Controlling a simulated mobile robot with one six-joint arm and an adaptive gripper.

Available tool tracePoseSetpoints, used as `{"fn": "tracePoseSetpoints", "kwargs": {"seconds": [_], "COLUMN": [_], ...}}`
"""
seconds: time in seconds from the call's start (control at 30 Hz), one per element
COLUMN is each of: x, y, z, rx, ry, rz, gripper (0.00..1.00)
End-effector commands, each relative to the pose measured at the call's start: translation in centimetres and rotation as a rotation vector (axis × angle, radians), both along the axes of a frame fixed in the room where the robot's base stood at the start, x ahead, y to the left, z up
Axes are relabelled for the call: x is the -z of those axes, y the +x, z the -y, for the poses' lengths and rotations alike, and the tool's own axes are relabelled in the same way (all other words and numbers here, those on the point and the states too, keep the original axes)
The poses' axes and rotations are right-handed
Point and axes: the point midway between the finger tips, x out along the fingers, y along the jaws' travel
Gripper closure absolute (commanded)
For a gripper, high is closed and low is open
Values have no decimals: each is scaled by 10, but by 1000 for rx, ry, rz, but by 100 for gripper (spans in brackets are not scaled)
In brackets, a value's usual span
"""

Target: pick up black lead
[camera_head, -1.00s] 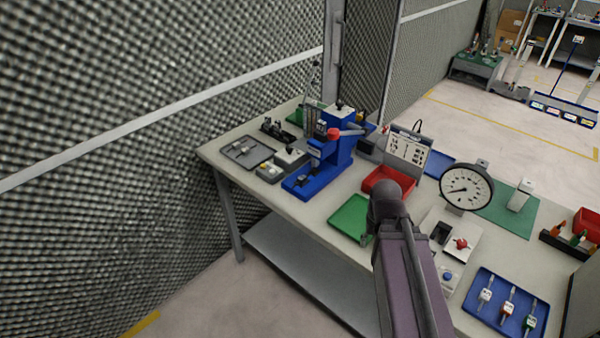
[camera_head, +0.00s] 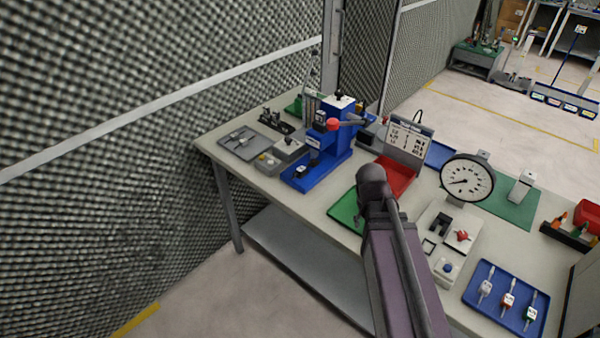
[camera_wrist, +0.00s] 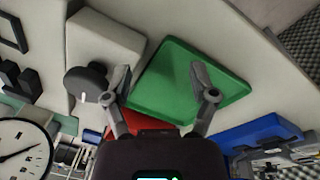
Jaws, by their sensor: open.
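I cannot make out a black lead for certain in either view. A blue tray (camera_head: 480,297) at the front right of the bench holds a few leads with white, red and green bodies. A grey tray (camera_head: 238,150) at the far left holds small metallic pieces, too small to tell. In the wrist view my gripper (camera_wrist: 160,76) is open and empty, its fingers spread above a green tray (camera_wrist: 180,90). The green tray looks bare and also shows in the head view (camera_head: 343,212), partly hidden by my arm. My fingers are hidden in the head view.
A dark round knob (camera_wrist: 86,84) on a pale box stands close beside the left finger. A mesh wall (camera_head: 120,180) is left.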

Motion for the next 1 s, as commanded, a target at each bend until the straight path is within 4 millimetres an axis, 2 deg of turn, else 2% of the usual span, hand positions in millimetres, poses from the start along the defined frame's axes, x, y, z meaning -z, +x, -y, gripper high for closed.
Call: {"fn": "tracePoseSetpoints", "kwargs": {"seconds": [0.03,0.27,0.47,0.7,0.9,1.0], "x": [3,3,-4,-19,-35,-42], "y": [12,56,92,128,146,150], "z": [-8,-48,-94,-166,-229,-253], "rx": [18,145,247,346,403,421], "ry": [-32,-191,-295,-346,-327,-307], "rz": [18,160,343,607,823,903], "gripper": [26,26,26,26,26,26]}}
